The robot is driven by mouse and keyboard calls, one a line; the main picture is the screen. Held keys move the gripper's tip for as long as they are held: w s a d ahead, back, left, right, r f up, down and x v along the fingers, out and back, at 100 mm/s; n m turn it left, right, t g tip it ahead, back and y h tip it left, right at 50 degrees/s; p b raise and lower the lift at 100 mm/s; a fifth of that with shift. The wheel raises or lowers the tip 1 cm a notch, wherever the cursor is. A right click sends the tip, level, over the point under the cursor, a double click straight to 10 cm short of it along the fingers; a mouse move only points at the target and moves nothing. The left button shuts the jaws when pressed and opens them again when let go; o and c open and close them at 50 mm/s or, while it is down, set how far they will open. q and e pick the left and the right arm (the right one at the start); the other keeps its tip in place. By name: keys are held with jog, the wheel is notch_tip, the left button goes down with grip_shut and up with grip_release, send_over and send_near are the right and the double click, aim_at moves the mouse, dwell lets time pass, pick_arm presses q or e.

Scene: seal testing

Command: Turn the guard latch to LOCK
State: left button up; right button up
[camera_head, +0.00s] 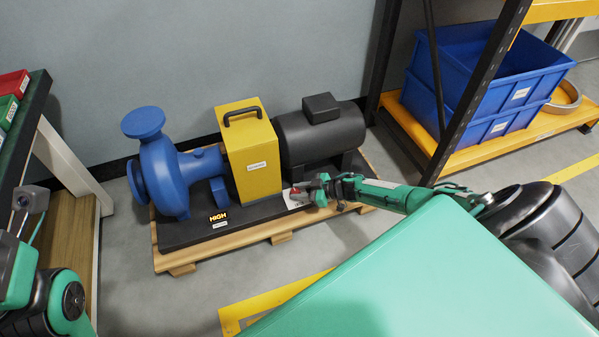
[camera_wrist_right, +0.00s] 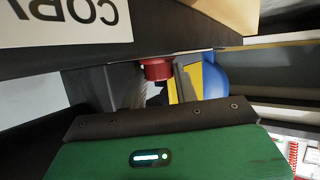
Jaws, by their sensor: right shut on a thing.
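The guard latch shows as a small red part (camera_head: 296,191) on the front edge of the black pump base, below the yellow guard (camera_head: 252,165). My right gripper (camera_head: 312,190) reaches it from the right and is shut on it. In the right wrist view the red latch (camera_wrist_right: 157,68) sits between the dark fingers, which hide part of it. A white label lies beside the latch, but I cannot read its position mark. Parts of my left arm show at the left edge; its fingers do not show.
The blue pump (camera_head: 165,170) and the black motor (camera_head: 320,135) flank the guard on a wooden pallet (camera_head: 270,230). A rack with blue crates (camera_head: 485,85) stands at the right. A dark-topped bench (camera_head: 28,120) stands at the left. Grey floor is clear in front of the pallet.

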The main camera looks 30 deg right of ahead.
jog(key=shift+d, duration=0.1)
jog(key=o, duration=1)
jog(key=shift+c, duration=0.2)
jog(key=shift+w, duration=0.1)
jog(key=shift+r, duration=0.1)
